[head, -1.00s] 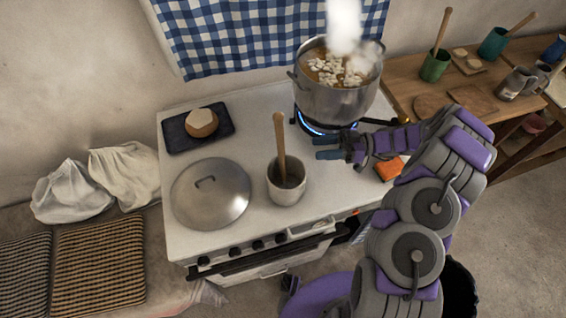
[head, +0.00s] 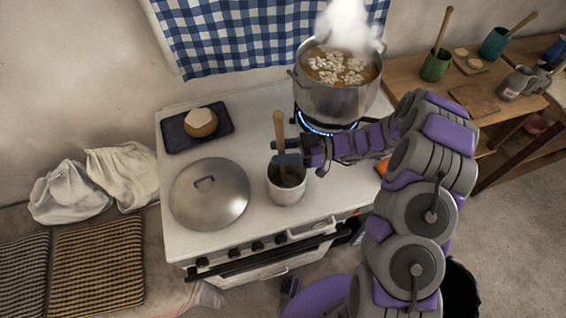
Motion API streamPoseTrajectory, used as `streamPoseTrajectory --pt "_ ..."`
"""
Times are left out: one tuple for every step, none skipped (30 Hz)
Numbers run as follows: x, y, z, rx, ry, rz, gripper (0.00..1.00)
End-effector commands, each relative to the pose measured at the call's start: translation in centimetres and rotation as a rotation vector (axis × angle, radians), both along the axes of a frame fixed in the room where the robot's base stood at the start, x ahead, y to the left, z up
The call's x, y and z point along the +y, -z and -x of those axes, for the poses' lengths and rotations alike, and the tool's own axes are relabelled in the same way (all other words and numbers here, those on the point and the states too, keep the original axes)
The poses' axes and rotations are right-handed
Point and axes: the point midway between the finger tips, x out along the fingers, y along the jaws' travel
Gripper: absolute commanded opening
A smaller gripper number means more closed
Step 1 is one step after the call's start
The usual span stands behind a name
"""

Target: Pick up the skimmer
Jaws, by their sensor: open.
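The skimmer (head: 279,127) stands nearly upright in a pale cup (head: 287,190) on the white stove top. Its wooden handle sticks up out of the cup and its lower end is hidden inside. My gripper (head: 279,152) is open at the handle, just above the cup's rim, reaching in from the right.
A steaming pot (head: 335,98) sits on a lit burner behind my gripper. A metal lid (head: 210,193) lies left of the cup. A dark tray (head: 175,137) with a round item (head: 201,123) is at the back left. A wooden table (head: 408,78) stands at the right.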

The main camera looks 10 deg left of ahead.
Motion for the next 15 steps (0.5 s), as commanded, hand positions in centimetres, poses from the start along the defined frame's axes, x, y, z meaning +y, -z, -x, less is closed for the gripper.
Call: streamPoseTrajectory --pt "0.11 0.01 0.05 0.0 0.0 0.0 0.48" --pt "0.13 0.01 0.05 0.0 0.0 0.0 0.48" --pt "0.12 0.01 0.04 0.0 0.0 0.001 0.48" --pt "0.11 0.0 0.03 0.0 0.0 0.001 0.48" --pt "0.1 0.0 0.03 0.0 0.001 0.001 0.48" --pt "0.08 0.0 0.02 0.0 0.001 0.0 0.48" --pt "0.08 0.0 0.02 0.0 0.001 0.0 0.46" --pt "0.07 0.0 0.02 0.0 0.0 0.0 0.43" --pt "0.06 0.0 0.02 0.0 0.001 0.0 0.39" --pt "0.05 0.0 0.01 0.0 0.001 0.0 0.37" --pt "0.05 0.0 0.01 0.0 0.001 0.0 0.34" --pt "0.06 0.01 0.01 0.0 0.0 0.0 0.3" --pt "0.06 0.0 0.01 0.0 0.0 0.0 0.27" --pt "0.06 0.0 0.01 0.0 0.0 0.0 0.24" --pt "0.06 0.0 0.0 0.0 0.001 0.0 0.2"
